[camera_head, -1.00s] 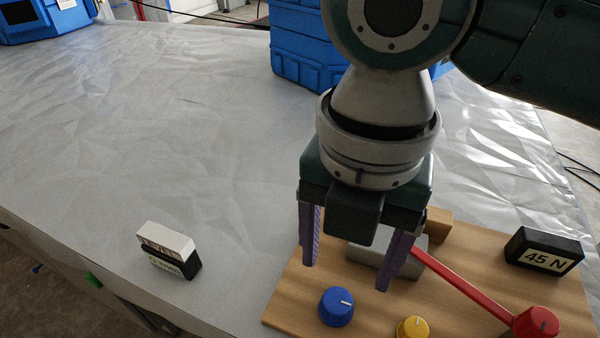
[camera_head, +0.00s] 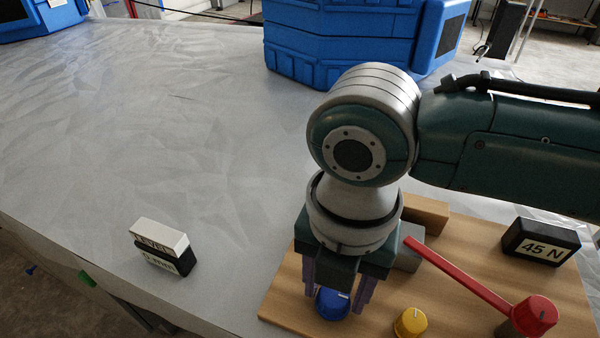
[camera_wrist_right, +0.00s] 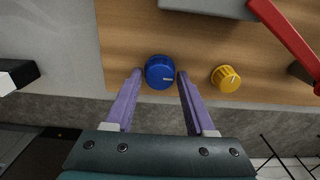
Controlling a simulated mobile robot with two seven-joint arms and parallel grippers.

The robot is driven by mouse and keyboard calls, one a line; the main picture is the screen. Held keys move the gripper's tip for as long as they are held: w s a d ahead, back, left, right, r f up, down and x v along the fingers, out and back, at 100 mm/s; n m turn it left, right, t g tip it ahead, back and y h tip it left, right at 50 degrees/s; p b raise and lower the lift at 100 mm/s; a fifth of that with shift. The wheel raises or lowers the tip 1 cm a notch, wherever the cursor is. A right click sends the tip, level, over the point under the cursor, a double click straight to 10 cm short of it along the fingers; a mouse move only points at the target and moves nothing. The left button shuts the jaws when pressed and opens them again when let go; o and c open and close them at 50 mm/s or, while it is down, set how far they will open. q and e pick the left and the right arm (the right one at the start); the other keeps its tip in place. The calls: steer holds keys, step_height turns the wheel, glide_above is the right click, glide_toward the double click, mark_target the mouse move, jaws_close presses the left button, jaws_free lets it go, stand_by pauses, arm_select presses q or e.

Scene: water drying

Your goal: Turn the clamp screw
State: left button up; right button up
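A wooden board (camera_head: 282,297) lies at the lower right of the table. A blue knob (camera_head: 331,304) with a white mark sits near its front left corner, and it also shows in the right wrist view (camera_wrist_right: 159,72). My right gripper (camera_head: 338,302) is open, with its purple fingers on either side of the blue knob. In the right wrist view the fingertips (camera_wrist_right: 160,74) flank the knob; I cannot tell whether they touch it. No part is plainly labelled as the clamp screw. My left gripper is not in view.
A yellow knob (camera_head: 410,322) and a red lever (camera_head: 470,280) with a red knob (camera_head: 535,315) are to the right. A "45 N" block (camera_head: 541,242) stands behind. A labelled black-and-white block (camera_head: 161,247) lies left. Blue crates (camera_head: 350,40) stand behind.

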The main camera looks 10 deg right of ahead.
jaws_close()
stand_by(0.4)
steer(key=m+p, duration=0.2)
steer(key=shift+r+m, duration=0.2)
steer(key=shift+m, duration=0.2)
steer(key=m+p, duration=0.3)
steer(key=m, duration=0.1)
steer(key=m+p, duration=0.2)
steer(key=m, duration=0.3)
steer(key=shift+f, duration=0.1)
steer(key=shift+m+p, duration=0.65)
steer(key=shift+m, duration=1.35)
steer(key=shift+f, duration=0.1)
